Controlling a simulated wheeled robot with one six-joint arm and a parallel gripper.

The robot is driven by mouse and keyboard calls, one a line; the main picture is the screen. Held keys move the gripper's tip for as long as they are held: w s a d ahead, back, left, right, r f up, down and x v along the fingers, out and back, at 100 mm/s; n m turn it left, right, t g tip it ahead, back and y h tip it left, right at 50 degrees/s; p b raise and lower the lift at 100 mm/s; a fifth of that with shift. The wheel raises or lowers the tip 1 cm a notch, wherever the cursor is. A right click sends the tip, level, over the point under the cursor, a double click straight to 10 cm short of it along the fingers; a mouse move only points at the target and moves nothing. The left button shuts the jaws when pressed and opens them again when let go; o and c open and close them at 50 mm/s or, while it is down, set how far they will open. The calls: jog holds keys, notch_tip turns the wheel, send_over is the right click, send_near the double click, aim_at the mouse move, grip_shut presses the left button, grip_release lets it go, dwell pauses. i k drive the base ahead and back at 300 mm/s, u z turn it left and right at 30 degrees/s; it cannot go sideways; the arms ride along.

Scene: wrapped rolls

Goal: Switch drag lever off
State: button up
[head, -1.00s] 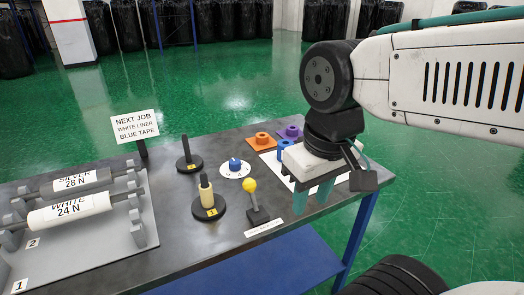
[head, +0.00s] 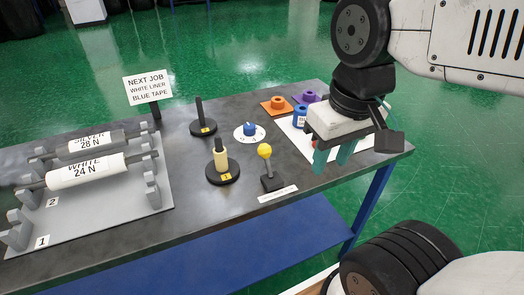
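The drag lever is a short dark stick with a yellow ball knob (head: 264,151) on a small dark base (head: 270,183), near the table's front edge in the head view. A white label strip (head: 278,194) lies in front of it; its text is too small to read. The lever leans slightly toward the back left. My gripper (head: 332,160) points down with its teal fingers apart, to the right of the lever and clear of it. Nothing shows between the fingers.
A blue dial (head: 249,129) sits behind the lever. A cream roll (head: 220,157) on a post stands left, with an empty post (head: 200,113) behind. Orange (head: 278,104), purple (head: 309,97) and blue (head: 300,117) rolls are near my gripper. White (head: 88,171) and silver (head: 95,145) rolls lie on a rack.

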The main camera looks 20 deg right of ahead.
aim_at(264, 150)
jog(key=k, duration=0.4)
jog(key=u, duration=1.35)
jog(key=i, duration=0.8)
jog(key=z, duration=1.9)
